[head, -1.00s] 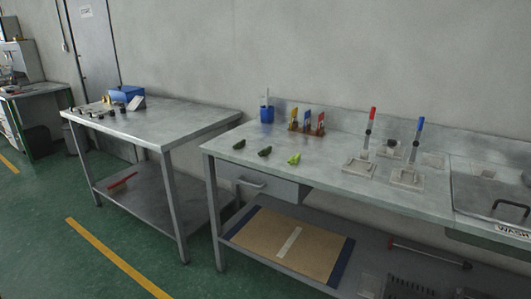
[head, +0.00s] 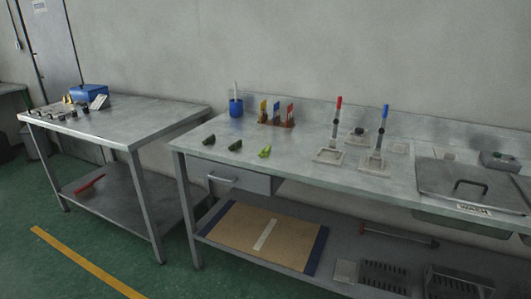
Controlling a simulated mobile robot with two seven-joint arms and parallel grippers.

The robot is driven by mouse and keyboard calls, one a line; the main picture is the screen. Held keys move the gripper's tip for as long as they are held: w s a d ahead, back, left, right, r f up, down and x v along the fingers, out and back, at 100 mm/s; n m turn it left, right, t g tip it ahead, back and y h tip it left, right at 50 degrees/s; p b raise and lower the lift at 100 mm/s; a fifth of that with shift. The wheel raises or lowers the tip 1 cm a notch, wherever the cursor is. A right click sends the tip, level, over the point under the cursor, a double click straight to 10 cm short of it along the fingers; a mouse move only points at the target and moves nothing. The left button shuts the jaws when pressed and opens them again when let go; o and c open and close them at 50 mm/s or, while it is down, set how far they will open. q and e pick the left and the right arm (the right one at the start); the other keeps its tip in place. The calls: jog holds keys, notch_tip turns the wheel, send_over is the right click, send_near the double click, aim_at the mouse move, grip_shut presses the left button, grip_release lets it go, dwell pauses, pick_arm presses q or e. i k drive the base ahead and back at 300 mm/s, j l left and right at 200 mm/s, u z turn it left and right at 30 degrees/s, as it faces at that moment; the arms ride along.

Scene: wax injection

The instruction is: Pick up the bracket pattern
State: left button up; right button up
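Three small green pieces lie in a row near the front left of the right-hand metal bench (head: 310,181). They are a dark green piece (head: 195,140) at the left, a second dark green piece (head: 235,146) in the middle, and a brighter green piece (head: 265,152) at the right. They lie apart from each other. They are too small for me to tell which one is the bracket pattern. Neither of my grippers shows in the head view.
A blue cup (head: 236,108) and a rack with coloured tags (head: 277,119) stand behind the pieces. Two upright tools, red-topped (head: 338,104) and blue-topped (head: 385,112), stand to the right. A lidded wash basin (head: 470,182) is farther right. Another metal table (head: 130,118) stands left.

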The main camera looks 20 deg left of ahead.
aim_at(264, 152)
jog(key=i+j+u, duration=0.1)
jog(key=i+j, duration=0.2)
jog(key=j, duration=0.2)
jog(key=i+j, duration=0.3)
jog(key=j, duration=0.2)
jog(key=i+j+u, duration=0.15)
jog(key=i+j, duration=0.15)
jog(key=j, duration=0.15)
